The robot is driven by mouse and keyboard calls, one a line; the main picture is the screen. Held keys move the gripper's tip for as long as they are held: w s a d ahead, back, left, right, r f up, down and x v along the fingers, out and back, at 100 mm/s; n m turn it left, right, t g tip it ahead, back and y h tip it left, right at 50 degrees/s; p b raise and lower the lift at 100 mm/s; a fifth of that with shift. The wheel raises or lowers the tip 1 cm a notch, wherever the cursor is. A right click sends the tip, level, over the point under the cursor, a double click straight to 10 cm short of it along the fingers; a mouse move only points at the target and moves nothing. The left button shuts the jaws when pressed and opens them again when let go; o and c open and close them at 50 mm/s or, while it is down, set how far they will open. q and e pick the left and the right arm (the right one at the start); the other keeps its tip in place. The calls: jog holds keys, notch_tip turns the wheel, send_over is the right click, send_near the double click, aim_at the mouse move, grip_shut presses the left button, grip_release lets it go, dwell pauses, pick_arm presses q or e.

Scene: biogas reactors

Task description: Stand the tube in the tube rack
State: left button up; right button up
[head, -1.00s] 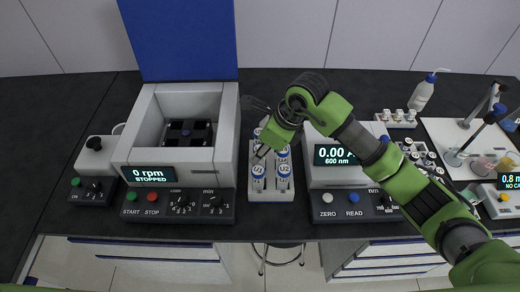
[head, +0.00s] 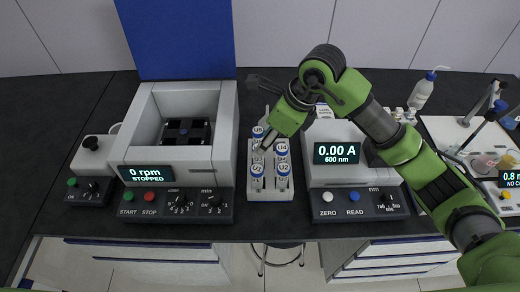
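The tube rack (head: 271,194) is a pale block near the bench's front edge, between the centrifuge and the photometer. Blue-capped tubes stand upright in it, including U1 (head: 257,172), U2 (head: 284,171), U4 (head: 282,151) and U5 (head: 258,132). My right gripper (head: 266,143) points down and left over the rear half of the rack, close to the tube caps. Its dark fingertips are small and partly hide the tubes behind. I cannot tell whether a tube is between them, or which tube the task means. My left gripper is not in view.
The open centrifuge (head: 147,150) reads 0 rpm, STOPPED, on the left. The photometer (head: 318,175) reads 0.00 A on the right, partly behind my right arm. A wash bottle (head: 422,94) stands farther right. Bare black bench (head: 60,110) lies at the far left.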

jog(key=b+v, duration=0.1)
jog(key=v, duration=0.5)
jog(key=shift+r, duration=0.25)
dwell(1.0)
